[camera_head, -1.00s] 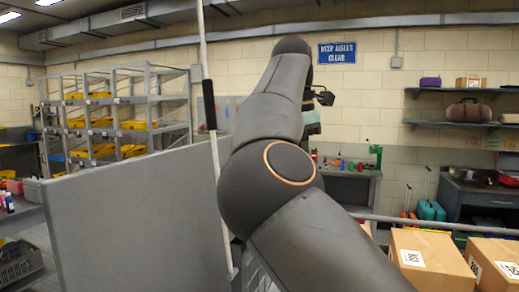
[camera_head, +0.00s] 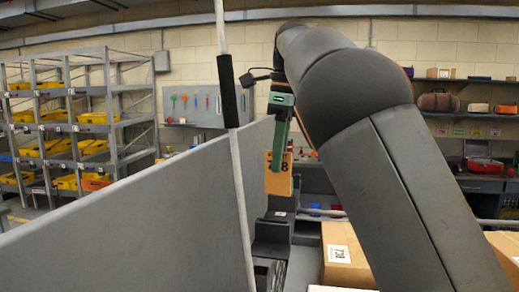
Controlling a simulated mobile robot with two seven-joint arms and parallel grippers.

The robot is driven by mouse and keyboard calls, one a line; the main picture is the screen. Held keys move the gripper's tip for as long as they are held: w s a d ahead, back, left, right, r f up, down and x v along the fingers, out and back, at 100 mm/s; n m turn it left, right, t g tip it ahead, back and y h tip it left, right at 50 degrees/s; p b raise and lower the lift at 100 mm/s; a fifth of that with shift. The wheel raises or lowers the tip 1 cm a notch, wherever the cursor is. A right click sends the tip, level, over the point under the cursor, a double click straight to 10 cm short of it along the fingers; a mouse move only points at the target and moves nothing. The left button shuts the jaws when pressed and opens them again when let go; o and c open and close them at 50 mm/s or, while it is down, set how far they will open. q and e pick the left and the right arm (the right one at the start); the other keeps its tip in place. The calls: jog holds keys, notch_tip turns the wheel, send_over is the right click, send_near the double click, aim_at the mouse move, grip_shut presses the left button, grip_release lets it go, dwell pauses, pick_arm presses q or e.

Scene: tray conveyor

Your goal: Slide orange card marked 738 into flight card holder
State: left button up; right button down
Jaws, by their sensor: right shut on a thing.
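The orange card (camera_head: 279,184) hangs upright at mid-picture, its dark digits partly covered by a green gripper finger. My right gripper (camera_head: 280,150) is shut on the card's upper part and holds it in the air, right of the grey panel. My right arm comes in from the right and hides part of the background. I cannot pick out the flight card holder for sure. Dark grey equipment (camera_head: 270,238) stands below the card in the picture. My left gripper is not in view.
A long grey panel (camera_head: 120,215) fills the left front, with a thin pole (camera_head: 237,165) across it. Cardboard boxes (camera_head: 343,258) stand at the lower right. A rack with yellow bins (camera_head: 85,120) and a wall shelf (camera_head: 455,113) are farther back.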

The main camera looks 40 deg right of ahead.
aim_at(273, 190)
jog(key=n, duration=0.1)
jog(key=w+n, duration=0.1)
jog(key=shift+w+a+r+n, duration=0.1)
jog(key=shift+r+n, duration=0.2)
jog(key=shift+r, duration=0.1)
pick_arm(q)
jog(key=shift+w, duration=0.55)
pick_arm(e)
notch_tip(273, 190, down, 6)
jog(key=b, duration=0.5)
jog(key=shift+r, duration=0.2)
jog(key=shift+f, duration=0.15)
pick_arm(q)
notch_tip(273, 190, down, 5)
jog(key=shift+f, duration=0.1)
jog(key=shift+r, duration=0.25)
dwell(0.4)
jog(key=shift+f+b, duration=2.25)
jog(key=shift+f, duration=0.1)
pick_arm(e)
jog(key=shift+f, duration=2.6)
